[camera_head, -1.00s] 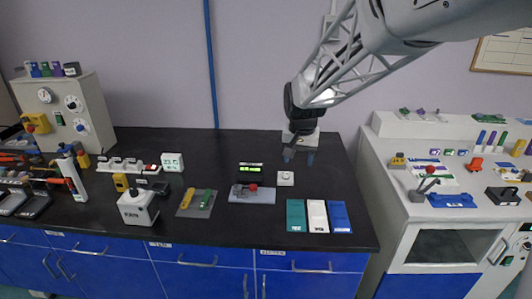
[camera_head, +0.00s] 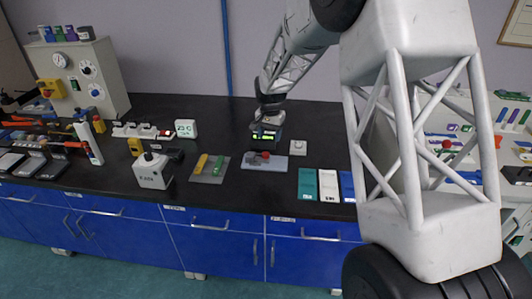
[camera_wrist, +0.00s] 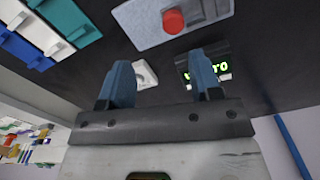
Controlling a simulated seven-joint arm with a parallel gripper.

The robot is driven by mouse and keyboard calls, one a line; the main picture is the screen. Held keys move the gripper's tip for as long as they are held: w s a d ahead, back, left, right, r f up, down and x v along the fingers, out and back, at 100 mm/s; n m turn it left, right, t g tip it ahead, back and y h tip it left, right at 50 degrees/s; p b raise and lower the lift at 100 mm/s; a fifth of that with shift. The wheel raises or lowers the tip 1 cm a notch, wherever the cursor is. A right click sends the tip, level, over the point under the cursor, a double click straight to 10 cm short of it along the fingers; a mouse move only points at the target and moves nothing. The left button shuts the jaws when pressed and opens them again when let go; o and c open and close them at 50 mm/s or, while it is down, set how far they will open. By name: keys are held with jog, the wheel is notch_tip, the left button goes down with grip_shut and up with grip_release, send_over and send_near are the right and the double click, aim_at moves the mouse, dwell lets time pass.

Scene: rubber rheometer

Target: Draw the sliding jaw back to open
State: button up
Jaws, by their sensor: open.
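A light grey base plate with a red knob (camera_wrist: 173,21) and dark block parts (camera_wrist: 203,10) shows at the top of the wrist view. It also shows in the head view as a grey fixture (camera_head: 264,163). I cannot tell clearly which dark part is the sliding jaw. My gripper (camera_wrist: 160,78) is open, its two blue fingers apart with nothing between them. In the wrist view the fixture lies beyond the fingertips, not touched. In the head view my gripper is above and behind the fixture, in front of the green-lit display, and its fingertips are hard to make out.
A black display with green digits (camera_wrist: 207,72) stands close to the right finger. A white square button box (camera_wrist: 146,74) shows between the fingers. Teal (camera_head: 308,185), white and blue trays lie to the right. A grey mat (camera_head: 209,170) with yellow and green tools lies to the left.

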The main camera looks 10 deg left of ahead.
aim_at(266, 153)
jog(key=shift+w+a+f, duration=0.7)
jog(key=shift+a+f, duration=0.1)
jog(key=shift+f, duration=0.2)
jog(key=shift+f, duration=3.9)
jog(key=shift+c, duration=0.3)
grip_shut()
